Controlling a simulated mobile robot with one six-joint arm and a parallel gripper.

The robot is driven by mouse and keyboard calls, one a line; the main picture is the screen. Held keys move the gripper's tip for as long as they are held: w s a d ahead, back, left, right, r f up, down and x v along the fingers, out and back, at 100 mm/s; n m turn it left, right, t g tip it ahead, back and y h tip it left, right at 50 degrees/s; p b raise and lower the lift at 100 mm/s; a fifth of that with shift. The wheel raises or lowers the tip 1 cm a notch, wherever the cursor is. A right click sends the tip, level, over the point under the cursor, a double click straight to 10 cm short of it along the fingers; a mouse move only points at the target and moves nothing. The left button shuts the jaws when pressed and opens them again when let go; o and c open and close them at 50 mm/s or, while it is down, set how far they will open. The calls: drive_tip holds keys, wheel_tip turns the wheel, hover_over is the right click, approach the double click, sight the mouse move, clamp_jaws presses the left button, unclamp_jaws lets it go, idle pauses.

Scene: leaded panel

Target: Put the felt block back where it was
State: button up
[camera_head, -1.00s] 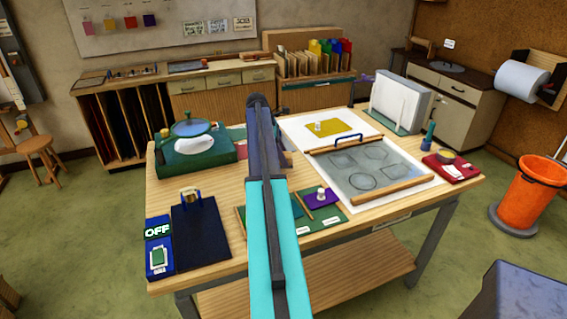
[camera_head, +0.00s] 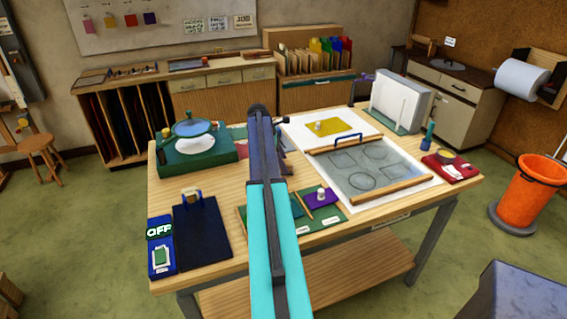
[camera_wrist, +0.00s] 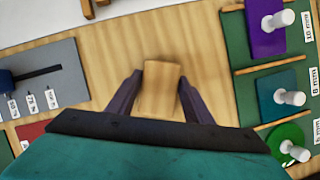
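A tan block (camera_wrist: 160,95) shows in the middle of the wrist view, its colour close to the wooden tabletop; I take it for the felt block, though no felt surface shows. My gripper (camera_wrist: 160,77) has its two dark purple fingers on either side of this block. The fingertips lie very close to its sides. I cannot tell whether they press on it or whether the block rests on the table. In the head view my own arm hides the gripper and the block.
A green tray (camera_head: 335,212) holds knobbed coloured pieces; it also shows at right in the wrist view (camera_wrist: 238,58). A grey labelled plate (camera_wrist: 70,66) lies left there. The workbench (camera_head: 225,265) also bears a framed glass panel (camera_head: 375,163), a dark mat (camera_head: 203,237) and a green grinder-like unit (camera_head: 195,160).

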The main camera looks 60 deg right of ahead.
drive_tip(key=o, duration=0.4)
drive_tip(key=shift+o, duration=0.2)
drive_tip(key=shift+r, duration=0.1)
drive_tip(key=b+v, duration=0.4)
drive_tip(key=v, duration=0.8)
drive_tip(key=shift+d, duration=0.1)
idle(0.6)
